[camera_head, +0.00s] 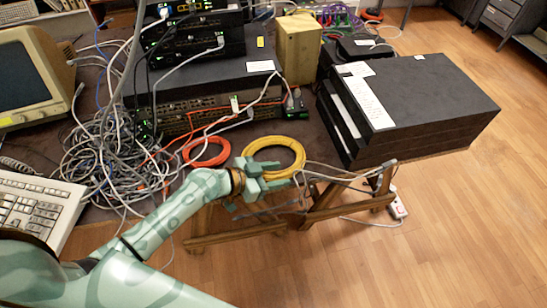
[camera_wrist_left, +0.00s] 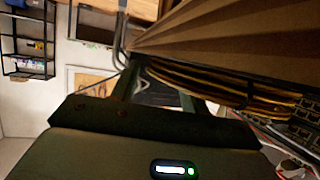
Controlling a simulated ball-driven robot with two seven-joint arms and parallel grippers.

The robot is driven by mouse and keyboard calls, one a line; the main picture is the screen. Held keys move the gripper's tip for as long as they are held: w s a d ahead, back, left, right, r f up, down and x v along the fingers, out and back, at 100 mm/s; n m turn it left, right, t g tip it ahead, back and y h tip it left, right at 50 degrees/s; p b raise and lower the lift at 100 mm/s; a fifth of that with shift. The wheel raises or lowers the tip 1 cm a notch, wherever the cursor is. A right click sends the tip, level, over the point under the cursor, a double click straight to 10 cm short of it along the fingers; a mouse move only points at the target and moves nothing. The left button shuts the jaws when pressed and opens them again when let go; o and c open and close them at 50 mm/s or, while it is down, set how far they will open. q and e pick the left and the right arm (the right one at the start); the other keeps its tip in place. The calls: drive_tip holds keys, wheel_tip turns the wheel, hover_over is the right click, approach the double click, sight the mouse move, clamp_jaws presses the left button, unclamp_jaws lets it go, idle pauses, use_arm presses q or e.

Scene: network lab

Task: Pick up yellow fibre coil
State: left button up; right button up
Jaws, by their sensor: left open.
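The yellow fibre coil (camera_head: 299,153) lies flat as a ring near the front edge of the desk in the head view. My left gripper (camera_head: 280,176) is at the coil's near side and hides part of its near left rim. The gripper is open. In the left wrist view, yellow strands of the coil (camera_wrist_left: 195,82) show just beyond the fingers (camera_wrist_left: 165,97). I cannot tell whether the fingers touch it. My right gripper is not in view.
An orange cable coil (camera_head: 207,152) lies left of the yellow one. Tangled grey cables (camera_head: 105,160) and a keyboard (camera_head: 35,208) are further left. Stacked network devices (camera_head: 205,80) stand behind. A large black case (camera_head: 430,100) stands right. Loose grey cables hang over the desk's front edge.

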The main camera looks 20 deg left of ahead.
use_arm(q)
clamp_jaws()
